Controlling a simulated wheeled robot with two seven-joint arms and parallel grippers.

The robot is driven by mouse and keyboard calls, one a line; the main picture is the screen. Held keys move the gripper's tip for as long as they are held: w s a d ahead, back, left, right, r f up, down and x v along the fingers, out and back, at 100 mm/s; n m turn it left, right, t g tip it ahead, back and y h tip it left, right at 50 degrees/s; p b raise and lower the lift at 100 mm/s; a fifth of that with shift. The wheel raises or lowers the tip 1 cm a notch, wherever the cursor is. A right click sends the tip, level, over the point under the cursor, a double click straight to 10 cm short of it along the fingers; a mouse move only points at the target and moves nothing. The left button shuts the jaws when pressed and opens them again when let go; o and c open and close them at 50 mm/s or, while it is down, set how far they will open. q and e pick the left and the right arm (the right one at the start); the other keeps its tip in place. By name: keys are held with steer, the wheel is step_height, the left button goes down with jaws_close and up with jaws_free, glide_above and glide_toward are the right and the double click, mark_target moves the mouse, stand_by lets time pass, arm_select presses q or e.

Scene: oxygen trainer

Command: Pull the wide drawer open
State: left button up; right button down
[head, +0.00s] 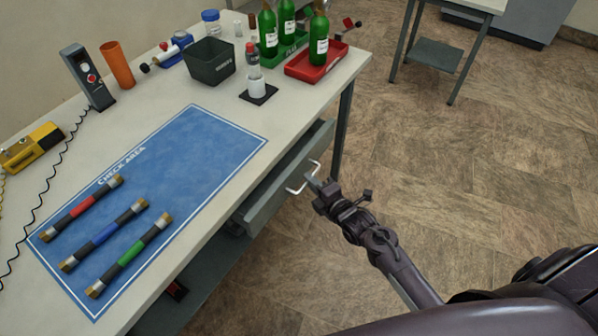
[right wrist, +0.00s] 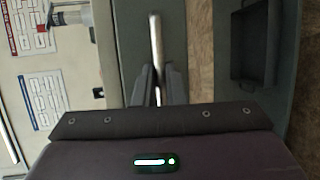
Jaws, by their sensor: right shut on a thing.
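The wide drawer (head: 270,194) is a grey-green drawer under the long edge of the workbench. Its front stands out a little past the tabletop edge. Its silver bar handle (head: 291,191) sticks out from the front. My right gripper (head: 318,186) is at the handle, coming from the lower right, and is shut on it. In the right wrist view the handle (right wrist: 156,40) runs up from between the fingers (right wrist: 158,85), in front of the drawer face (right wrist: 127,40). The fingers partly hide the handle. My left gripper is not in view.
On the workbench (head: 190,92) lie a blue check mat (head: 200,150) with three banded tubes, a dark bin (head: 209,64), and green and red trays with green bottles. A bench leg (head: 342,130) stands close beyond the drawer. The floor (head: 440,190) to the right is clear.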

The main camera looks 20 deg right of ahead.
steer(key=s+d+p, duration=0.5)
steer(key=s+d, duration=0.9)
steer(key=s, duration=0.4)
steer(key=c, duration=1.5)
jaws_free()
steer(key=shift+s, duration=0.1)
steer(key=v, duration=0.7)
steer(key=shift+s+b, duration=0.3)
steer(key=shift+b, duration=0.05)
steer(key=shift+d+r, duration=0.1)
steer(key=shift+d, duration=0.05)
